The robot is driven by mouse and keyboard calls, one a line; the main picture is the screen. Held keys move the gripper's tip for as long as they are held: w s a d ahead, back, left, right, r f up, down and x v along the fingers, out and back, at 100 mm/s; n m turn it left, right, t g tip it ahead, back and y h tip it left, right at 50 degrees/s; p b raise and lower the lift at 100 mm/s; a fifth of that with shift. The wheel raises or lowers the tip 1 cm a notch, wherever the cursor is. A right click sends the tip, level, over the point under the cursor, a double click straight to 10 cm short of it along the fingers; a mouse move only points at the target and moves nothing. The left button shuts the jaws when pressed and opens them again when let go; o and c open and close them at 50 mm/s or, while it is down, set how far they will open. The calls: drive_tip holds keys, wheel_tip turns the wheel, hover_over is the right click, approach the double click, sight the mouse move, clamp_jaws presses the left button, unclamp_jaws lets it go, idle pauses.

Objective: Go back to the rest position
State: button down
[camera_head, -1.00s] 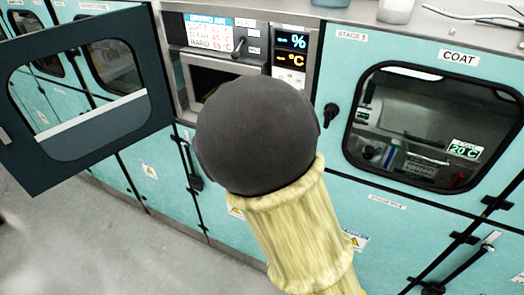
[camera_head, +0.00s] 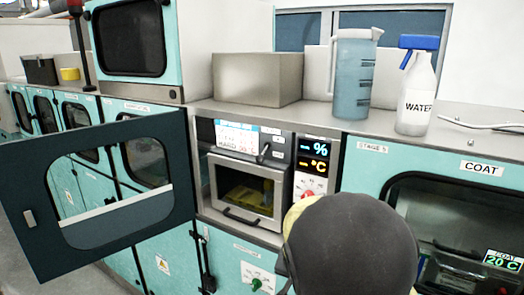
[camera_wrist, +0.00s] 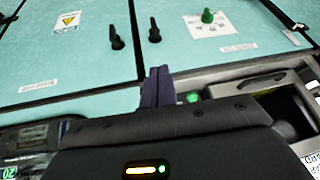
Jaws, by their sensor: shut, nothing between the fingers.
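In the wrist view my gripper (camera_wrist: 157,86) shows as two dark fingers pressed together, with nothing between them. It hangs in front of the teal cabinet fronts (camera_wrist: 70,60), clear of any object that I can make out. In the head view my arm's dark rounded link and yellow sleeve fill the lower right, and the gripper is hidden behind them.
An oven (camera_head: 247,190) with its door shut sits in the cabinet row. A large dark cabinet door (camera_head: 105,195) swings open at left. A beaker (camera_head: 352,85), a WATER spray bottle (camera_head: 416,100) and a steel box (camera_head: 257,79) stand on the counter.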

drive_tip(key=s+d+n+g, duration=0.1)
drive_tip(key=s+d+n, duration=0.1)
drive_tip(key=s, duration=0.6)
drive_tip(key=s+d+f+n+g+y, duration=0.1)
drive_tip(key=s+d+n, duration=0.1)
drive_tip(key=s, duration=0.6)
drive_tip(key=shift+d+f+n+g, duration=0.3)
drive_tip(key=shift+d+g, duration=0.1)
drive_tip(key=shift+d, duration=0.35)
